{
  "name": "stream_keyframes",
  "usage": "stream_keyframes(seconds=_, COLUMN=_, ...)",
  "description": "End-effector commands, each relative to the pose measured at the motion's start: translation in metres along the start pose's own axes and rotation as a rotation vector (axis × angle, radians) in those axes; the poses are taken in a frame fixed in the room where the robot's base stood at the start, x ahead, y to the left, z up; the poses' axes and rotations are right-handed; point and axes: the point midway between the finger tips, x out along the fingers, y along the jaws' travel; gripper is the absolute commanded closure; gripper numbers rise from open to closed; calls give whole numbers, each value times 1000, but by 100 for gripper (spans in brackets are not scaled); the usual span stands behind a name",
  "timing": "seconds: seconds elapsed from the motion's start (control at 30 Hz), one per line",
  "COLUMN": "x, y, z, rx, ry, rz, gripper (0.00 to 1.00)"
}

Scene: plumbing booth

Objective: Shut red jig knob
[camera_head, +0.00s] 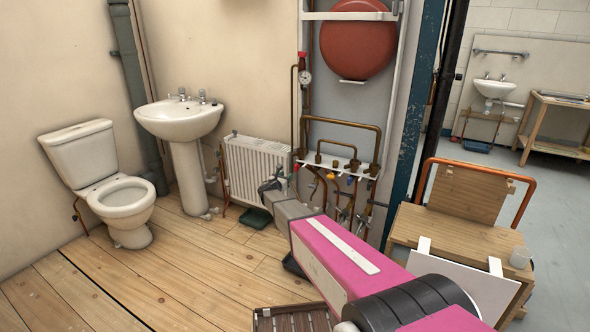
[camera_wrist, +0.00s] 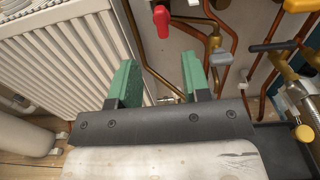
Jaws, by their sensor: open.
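The red knob (camera_wrist: 161,20) hangs near the top of the wrist view, just beyond and between the tips of my gripper (camera_wrist: 159,78). Its two green fingers are apart with nothing between them. They do not appear to touch the knob. In the head view, a small red knob (camera_head: 296,167) shows at the left end of the pipe jig (camera_head: 338,163), beside my gripper (camera_head: 270,187). The knob's far side and its exact handle angle are hard to tell.
A white radiator (camera_head: 256,165) stands close on the left. Copper pipes (camera_wrist: 230,45), a grey knob (camera_wrist: 221,58) and yellow knobs (camera_wrist: 304,133) crowd the right. A red expansion vessel (camera_head: 357,40) hangs above. A wooden bench (camera_head: 455,233) stands at right. Floor is clear at left.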

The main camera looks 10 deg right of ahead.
Motion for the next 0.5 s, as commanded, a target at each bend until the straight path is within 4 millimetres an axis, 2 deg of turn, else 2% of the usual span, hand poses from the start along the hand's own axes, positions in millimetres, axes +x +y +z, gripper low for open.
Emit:
stream_keyframes(seconds=0.27, x=32, y=0, z=0, rx=4, ry=1, rz=-3, gripper=56)
stream_keyframes(seconds=0.5, x=75, y=0, z=-1, rx=6, ry=2, rz=-4, gripper=56)
